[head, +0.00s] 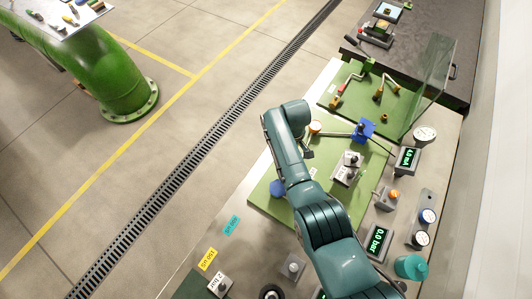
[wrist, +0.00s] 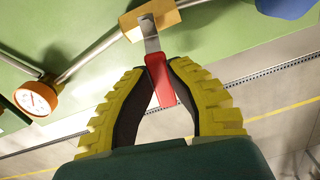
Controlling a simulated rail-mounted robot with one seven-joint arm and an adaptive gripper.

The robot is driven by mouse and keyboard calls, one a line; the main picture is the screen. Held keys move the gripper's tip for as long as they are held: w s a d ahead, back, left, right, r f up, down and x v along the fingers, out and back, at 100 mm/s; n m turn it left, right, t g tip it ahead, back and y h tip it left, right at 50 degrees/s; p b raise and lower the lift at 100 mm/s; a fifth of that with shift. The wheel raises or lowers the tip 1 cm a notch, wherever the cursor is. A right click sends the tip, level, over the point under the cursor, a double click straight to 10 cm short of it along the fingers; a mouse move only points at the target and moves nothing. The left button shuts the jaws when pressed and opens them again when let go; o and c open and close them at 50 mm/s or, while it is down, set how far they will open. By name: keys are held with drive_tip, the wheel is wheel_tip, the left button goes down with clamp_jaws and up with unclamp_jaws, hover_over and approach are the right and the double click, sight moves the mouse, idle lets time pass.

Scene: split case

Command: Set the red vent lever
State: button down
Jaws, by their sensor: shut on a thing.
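In the wrist view, the red vent lever (wrist: 161,82) has a red grip on a flat metal stem, which rises from a brass-coloured valve block (wrist: 150,21) on a pipe. My gripper (wrist: 157,72) has its two yellow ribbed fingers closed around the red grip, with dark pads on either side of it. The lower end of the grip shows between the fingers. In the head view, my arm covers this lever and the gripper fingers.
An orange-rimmed gauge (wrist: 37,98) sits on the pipe left of the lever; it also shows in the head view (head: 315,127). A blue part (head: 363,130) is right of it. A clear upright panel (head: 428,85) stands behind. Readouts and knobs line the right side.

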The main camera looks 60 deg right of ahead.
drive_tip(key=shift+a+f+n+p, duration=0.2)
drive_tip(key=shift+a+n+p, duration=0.2)
drive_tip(key=shift+n, duration=0.5)
drive_tip(key=shift+a, duration=0.1)
drive_tip(key=c, duration=1)
unclamp_jaws()
drive_tip(key=shift+o, duration=0.2)
drive_tip(key=shift+r, duration=0.1)
drive_tip(key=shift+r, duration=0.35)
wheel_tip(320, 180, up, 11)
drive_tip(key=shift+r, duration=0.2)
